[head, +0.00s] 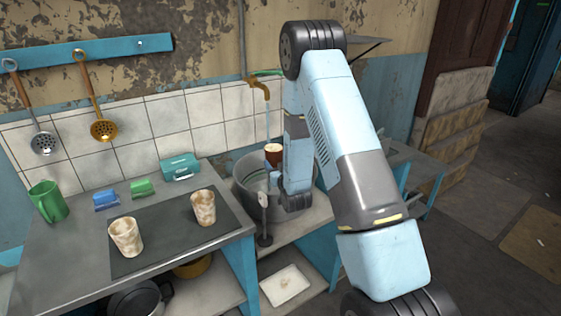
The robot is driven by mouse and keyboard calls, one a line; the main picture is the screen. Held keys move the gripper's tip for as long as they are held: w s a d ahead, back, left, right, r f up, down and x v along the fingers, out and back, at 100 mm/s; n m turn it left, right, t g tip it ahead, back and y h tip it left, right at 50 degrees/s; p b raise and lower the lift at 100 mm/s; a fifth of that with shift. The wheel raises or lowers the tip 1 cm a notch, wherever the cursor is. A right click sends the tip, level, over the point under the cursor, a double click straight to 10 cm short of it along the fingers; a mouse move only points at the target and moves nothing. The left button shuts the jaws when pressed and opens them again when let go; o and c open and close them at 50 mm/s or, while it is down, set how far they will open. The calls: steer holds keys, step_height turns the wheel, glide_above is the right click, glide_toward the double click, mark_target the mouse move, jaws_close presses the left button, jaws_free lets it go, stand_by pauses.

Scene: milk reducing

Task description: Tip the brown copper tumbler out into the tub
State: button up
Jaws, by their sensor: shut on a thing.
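The brown copper tumbler (273,157) is held over the grey metal tub (246,160). It looks about upright, with its pale rim at the top, and its lower part is partly hidden. My gripper (277,164) is shut on the tumbler; its fingers are mostly hidden by my arm's end. The tub stands at the right end of the counter, below the tap, and my arm covers its right side.
A brass tap (262,85) runs a thin stream just above the tumbler. Two mottled cups (126,237) (204,207) stand on a dark mat (165,232). A green mug (47,201), small blue and green items and a teal box (180,167) stand behind.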

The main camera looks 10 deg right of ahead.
mark_target(272, 155)
steer(key=shift+s+a+f+m+g, duration=0.25)
steer(key=shift+f+m+g, duration=0.15)
steer(key=shift+s+a+r+m+g, duration=0.2)
steer(key=shift+r+m+g, duration=0.3)
steer(key=shift+g, duration=0.1)
steer(key=shift+s+a+r+m+g, duration=0.15)
steer(key=shift+s+r+m+g, duration=0.05)
steer(key=shift+r+m+g, duration=0.35)
steer(key=shift+s+a+r+m+g+y, duration=0.15)
steer(key=shift+r+m+g+y, duration=0.35)
steer(key=shift+g, duration=0.35)
steer(key=shift+r+m+g+y, duration=0.4)
steer(key=shift+r+m+g, duration=0.2)
steer(key=shift+g, duration=0.2)
steer(key=shift+d+r+m+g+y, duration=0.1)
steer(key=shift+r+m+g+y, duration=0.3)
steer(key=shift+g, duration=0.25)
steer(key=shift+d+r+m+g+y, duration=0.1)
steer(key=shift+r+m+g+y, duration=0.2)
steer(key=shift+m+g, duration=0.25)
steer(key=shift+w+d+r+g, duration=0.1)
steer(key=shift+w+r+g, duration=0.05)
steer(key=shift+w+g, duration=0.15)
steer(key=shift+y, duration=0.3)
steer(key=shift+d+r+m+g, duration=0.1)
steer(key=shift+m+g, duration=0.2)
steer(key=shift+g, duration=0.1)
